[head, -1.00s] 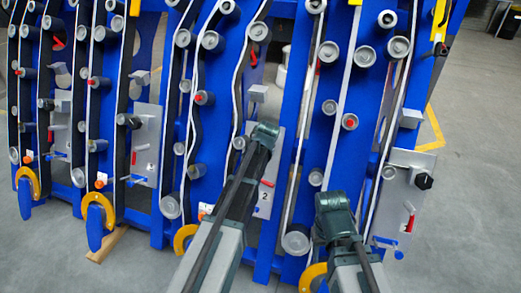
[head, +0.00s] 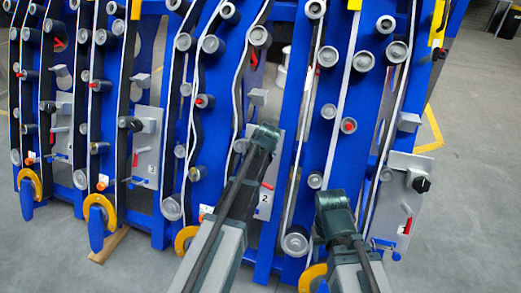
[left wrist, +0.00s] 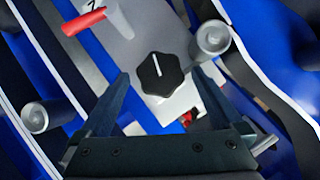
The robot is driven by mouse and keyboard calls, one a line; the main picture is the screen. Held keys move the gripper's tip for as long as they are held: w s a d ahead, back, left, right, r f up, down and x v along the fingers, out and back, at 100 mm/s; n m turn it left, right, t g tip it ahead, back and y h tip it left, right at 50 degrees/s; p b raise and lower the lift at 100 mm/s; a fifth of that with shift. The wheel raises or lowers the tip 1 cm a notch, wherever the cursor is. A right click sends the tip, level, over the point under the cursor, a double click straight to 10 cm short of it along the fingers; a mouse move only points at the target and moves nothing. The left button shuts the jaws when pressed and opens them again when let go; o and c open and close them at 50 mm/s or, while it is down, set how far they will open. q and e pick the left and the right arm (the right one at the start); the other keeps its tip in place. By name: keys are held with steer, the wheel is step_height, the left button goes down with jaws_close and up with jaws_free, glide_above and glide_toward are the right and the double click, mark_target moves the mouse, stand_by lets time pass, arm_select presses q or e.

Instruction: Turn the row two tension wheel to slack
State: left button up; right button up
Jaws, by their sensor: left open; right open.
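The row two tension wheel (left wrist: 160,74) is a black lobed knob with a white pointer line, on a light grey plate (left wrist: 125,55) in the left wrist view. The line points up and slightly left in that view. My left gripper (left wrist: 161,80) is open, with one finger on each side of the knob and gaps showing between. In the head view, my left gripper (head: 265,137) hides the knob above the plate marked 2 (head: 264,203). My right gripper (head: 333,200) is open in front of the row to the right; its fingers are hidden.
A red lever (left wrist: 84,21) sits near the knob on its plate. Rollers and belts on blue frames stand close around. Another plate (head: 397,203) at the right carries a black knob (head: 421,184) and red lever (head: 408,226). Grey floor (head: 465,200) is clear at right.

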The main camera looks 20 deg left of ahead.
arm_select(q)
steer(key=p+v, duration=0.7)
steer(key=v, duration=0.4)
steer(key=shift+p, duration=0.4)
steer(key=s+d+r+g+p, duration=0.1)
steer(key=s+d, duration=0.3)
steer(key=s, duration=0.5)
steer(key=s+d+r+n+g+h+p, duration=0.1)
steer(key=s+d+r+g+p, duration=0.1)
steer(key=s, duration=0.7)
steer(key=s+d+r+g+h+p, duration=0.1)
steer(key=s+d+g+p, duration=0.3)
steer(key=s+d, duration=0.3)
steer(key=s+p, duration=0.1)
steer(key=s, duration=0.1)
steer(key=shift+s, duration=0.4)
steer(key=shift+d+r, duration=0.1)
steer(key=shift+r, duration=0.05)
